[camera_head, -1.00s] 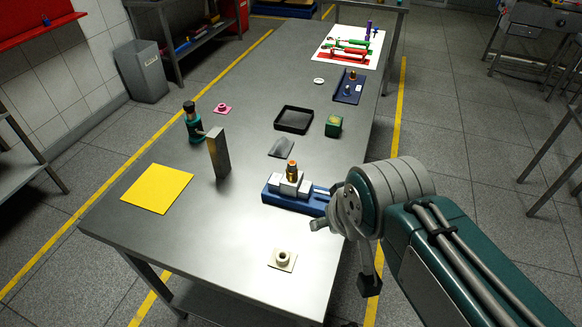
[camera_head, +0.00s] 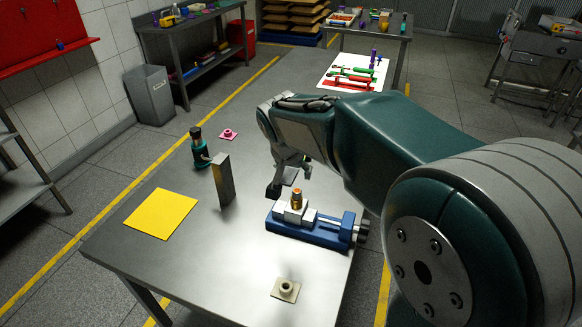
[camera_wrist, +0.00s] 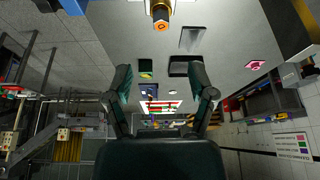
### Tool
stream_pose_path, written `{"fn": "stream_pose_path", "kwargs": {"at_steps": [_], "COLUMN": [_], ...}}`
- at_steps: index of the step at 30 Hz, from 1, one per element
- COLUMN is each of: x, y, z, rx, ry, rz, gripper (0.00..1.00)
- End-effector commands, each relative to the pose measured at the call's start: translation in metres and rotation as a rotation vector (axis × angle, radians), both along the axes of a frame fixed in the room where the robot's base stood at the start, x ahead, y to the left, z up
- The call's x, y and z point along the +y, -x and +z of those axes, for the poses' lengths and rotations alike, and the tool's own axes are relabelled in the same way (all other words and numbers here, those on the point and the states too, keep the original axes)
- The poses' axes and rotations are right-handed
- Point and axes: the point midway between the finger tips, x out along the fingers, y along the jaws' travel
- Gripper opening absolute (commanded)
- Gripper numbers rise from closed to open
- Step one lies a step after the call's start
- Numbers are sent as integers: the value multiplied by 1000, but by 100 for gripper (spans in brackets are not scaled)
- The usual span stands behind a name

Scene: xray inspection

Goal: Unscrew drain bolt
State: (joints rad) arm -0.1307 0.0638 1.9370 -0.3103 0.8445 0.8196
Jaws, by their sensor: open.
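A brass fitting (camera_head: 294,204) with an orange hex top (camera_head: 297,192) stands upright in a light block (camera_head: 283,213) on the blue vise (camera_head: 305,232) on the table. I take the orange-topped piece for the drain bolt; it also shows at the top edge of the wrist view (camera_wrist: 161,14). The bolt is outside the fingers, not touched.
A metal upright block (camera_head: 222,180) and a dark green-and-black device (camera_head: 199,147) stand left of the vise. A yellow mat (camera_head: 160,214) lies at the front left, a beige flanged part (camera_head: 286,289) at the front.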

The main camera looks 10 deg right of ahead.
Motion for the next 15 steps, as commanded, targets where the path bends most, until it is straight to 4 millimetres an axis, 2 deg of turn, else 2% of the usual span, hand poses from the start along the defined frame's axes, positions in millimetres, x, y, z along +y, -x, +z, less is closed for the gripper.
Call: {"fn": "stream_pose_path", "kwargs": {"at_steps": [8,15], "x": [-2,-10], "y": [-12,-24], "z": [-19,-56], "rx": [3,4], "ry": [1,1], "rz": [-16,-14], "gripper": [71,71]}}
